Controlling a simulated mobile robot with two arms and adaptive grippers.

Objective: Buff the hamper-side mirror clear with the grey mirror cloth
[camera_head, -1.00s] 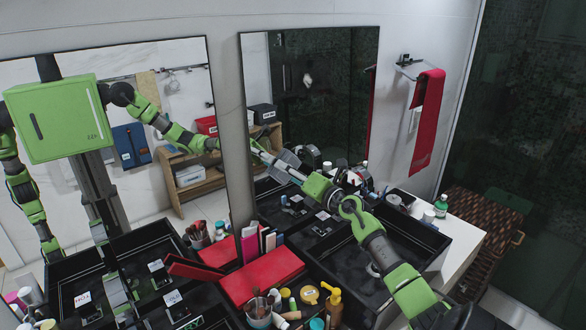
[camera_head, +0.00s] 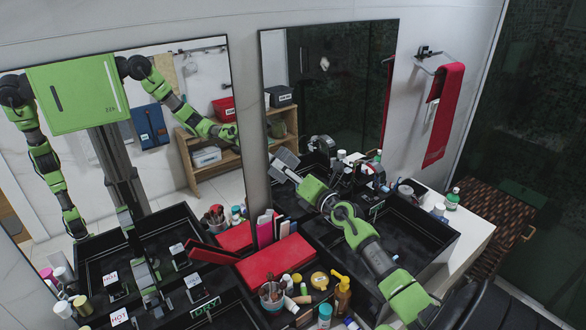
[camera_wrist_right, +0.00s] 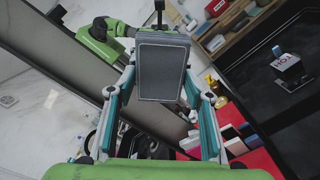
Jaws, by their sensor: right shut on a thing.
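The hamper-side mirror (camera_head: 340,100) is the right-hand one, above the right sink. It looks dark, with a small pale patch (camera_head: 324,63) that may be a mark or a reflection. My right gripper (camera_head: 284,167) is shut on the grey mirror cloth (camera_head: 285,157), near that mirror's lower left corner. Contact with the glass cannot be told. In the right wrist view the cloth (camera_wrist_right: 162,72) is a flat grey pad between the teal fingers of the gripper (camera_wrist_right: 160,95). My left arm appears only as a reflection in the left mirror (camera_head: 190,75).
A red towel (camera_head: 445,115) hangs at right. The woven hamper (camera_head: 495,225) stands beside the white counter (camera_head: 470,235).

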